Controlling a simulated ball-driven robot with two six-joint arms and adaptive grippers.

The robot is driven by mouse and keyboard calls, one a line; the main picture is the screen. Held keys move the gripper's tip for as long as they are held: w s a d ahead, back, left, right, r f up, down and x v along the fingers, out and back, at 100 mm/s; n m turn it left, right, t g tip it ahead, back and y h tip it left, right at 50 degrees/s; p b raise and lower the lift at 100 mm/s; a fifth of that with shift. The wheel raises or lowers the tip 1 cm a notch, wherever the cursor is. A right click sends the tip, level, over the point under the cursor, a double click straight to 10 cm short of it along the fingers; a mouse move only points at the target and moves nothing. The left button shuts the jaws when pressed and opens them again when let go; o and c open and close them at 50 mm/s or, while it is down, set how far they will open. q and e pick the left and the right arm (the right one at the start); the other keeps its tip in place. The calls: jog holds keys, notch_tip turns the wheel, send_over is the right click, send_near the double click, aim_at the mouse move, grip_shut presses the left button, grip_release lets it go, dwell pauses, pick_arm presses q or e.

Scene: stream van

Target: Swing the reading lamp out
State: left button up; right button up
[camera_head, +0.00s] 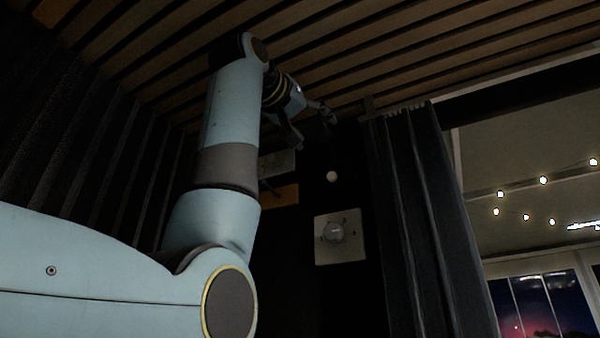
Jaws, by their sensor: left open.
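My left gripper (315,131) is high in the middle of the view, just under the slatted ceiling. Its two fingers are spread apart with nothing seen between them. I cannot tell for certain which thing is the reading lamp. A small pale ball (331,176) shows against the dark wall below the gripper, apart from it in the picture. A pale square plate (351,252) with a round grey piece in its middle is on the wall lower down. My left arm hides part of the wall. My right gripper is not in view.
A dark curtain (410,220) hangs right of the plate. The slatted ceiling (390,45) is close above my gripper. Dark ribbed wall (90,140) lies at left. A grey block (278,163) and an orange-brown panel (281,196) are partly behind my arm. String lights (543,181) show at right.

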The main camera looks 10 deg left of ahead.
pick_arm(q)
jog(key=v, duration=0.5)
jog(key=shift+s+a, duration=0.1)
jog(key=shift+s, duration=0.1)
dwell(0.4)
